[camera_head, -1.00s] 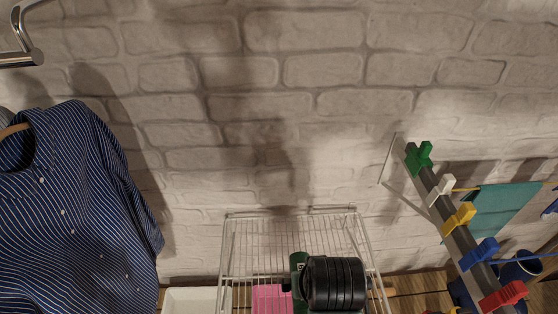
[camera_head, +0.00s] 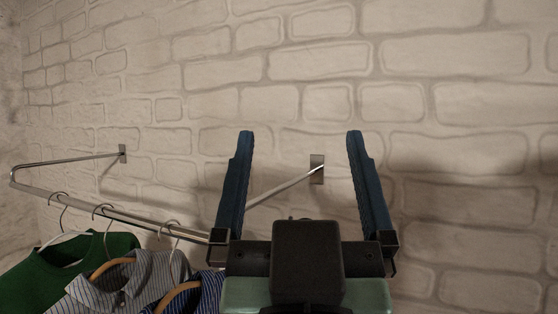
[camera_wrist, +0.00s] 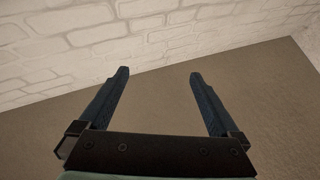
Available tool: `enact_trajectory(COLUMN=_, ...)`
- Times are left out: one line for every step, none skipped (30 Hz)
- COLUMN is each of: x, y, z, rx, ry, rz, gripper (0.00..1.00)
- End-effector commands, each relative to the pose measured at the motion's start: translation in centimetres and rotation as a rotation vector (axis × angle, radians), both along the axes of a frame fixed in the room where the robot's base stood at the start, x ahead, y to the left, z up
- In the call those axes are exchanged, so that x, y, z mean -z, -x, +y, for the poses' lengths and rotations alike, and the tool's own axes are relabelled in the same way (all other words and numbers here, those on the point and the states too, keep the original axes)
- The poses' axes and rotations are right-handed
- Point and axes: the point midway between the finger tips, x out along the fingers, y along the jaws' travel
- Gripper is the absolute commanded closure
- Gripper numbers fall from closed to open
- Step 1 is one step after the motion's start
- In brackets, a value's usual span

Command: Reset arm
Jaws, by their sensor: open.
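My gripper (camera_head: 300,150) is raised in front of the white brick wall in the head view. Its two dark blue fingers point up and stand wide apart, with nothing between them. In the wrist view the same open fingers (camera_wrist: 158,75) reach toward a plain grey-brown surface (camera_wrist: 170,105) that meets the brick wall. I cannot tell what that surface is. The rest of my arm is mostly hidden below the gripper.
A metal clothes rail (camera_head: 120,217) is fixed to the brick wall (camera_head: 420,60) at left and passes behind my gripper. A green garment (camera_head: 95,262), a grey striped shirt (camera_head: 125,288) and a blue striped shirt (camera_head: 208,292) hang there. The right side looks clear.

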Motion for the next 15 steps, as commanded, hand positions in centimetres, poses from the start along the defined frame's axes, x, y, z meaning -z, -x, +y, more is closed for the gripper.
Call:
enact_trajectory(x=-1.7, y=1.5, z=0.9, rx=-0.02, ry=0.002, rz=-0.07, gripper=0.02)
enact_trajectory(x=-2.4, y=2.1, z=1.2, rx=-0.027, ry=0.002, rz=-0.099, gripper=0.02)
enact_trajectory(x=-3.1, y=2.8, z=1.5, rx=-0.035, ry=0.002, rz=-0.131, gripper=0.02)
enact_trajectory(x=-3.5, y=3.2, z=1.6, rx=-0.04, ry=0.003, rz=-0.147, gripper=0.02)
enact_trajectory(x=-3.8, y=3.5, z=1.7, rx=-0.042, ry=0.002, rz=-0.16, gripper=0.02)
enact_trajectory(x=-4.0, y=3.8, z=1.8, rx=-0.045, ry=0.002, rz=-0.17, gripper=0.02)
enact_trajectory(x=-4.1, y=3.8, z=1.9, rx=-0.045, ry=0.002, rz=-0.173, gripper=0.02)
enact_trajectory(x=-4.1, y=3.8, z=1.9, rx=-0.045, ry=0.002, rz=-0.174, gripper=0.02)
enact_trajectory(x=-4.0, y=3.8, z=1.9, rx=-0.045, ry=0.003, rz=-0.173, gripper=0.02)
enact_trajectory(x=-4.0, y=3.8, z=1.8, rx=-0.045, ry=0.003, rz=-0.172, gripper=0.02)
enact_trajectory(x=-4.0, y=3.8, z=1.8, rx=-0.045, ry=0.003, rz=-0.172, gripper=0.02)
enact_trajectory(x=-4.0, y=3.8, z=1.8, rx=-0.045, ry=0.003, rz=-0.171, gripper=0.02)
enact_trajectory(x=-4.0, y=3.8, z=1.8, rx=-0.044, ry=0.002, rz=-0.17, gripper=0.02)
enact_trajectory(x=-4.0, y=3.7, z=1.8, rx=-0.044, ry=0.002, rz=-0.17, gripper=0.02)
enact_trajectory(x=-4.0, y=3.7, z=1.8, rx=-0.043, ry=0.003, rz=-0.169, gripper=0.02)
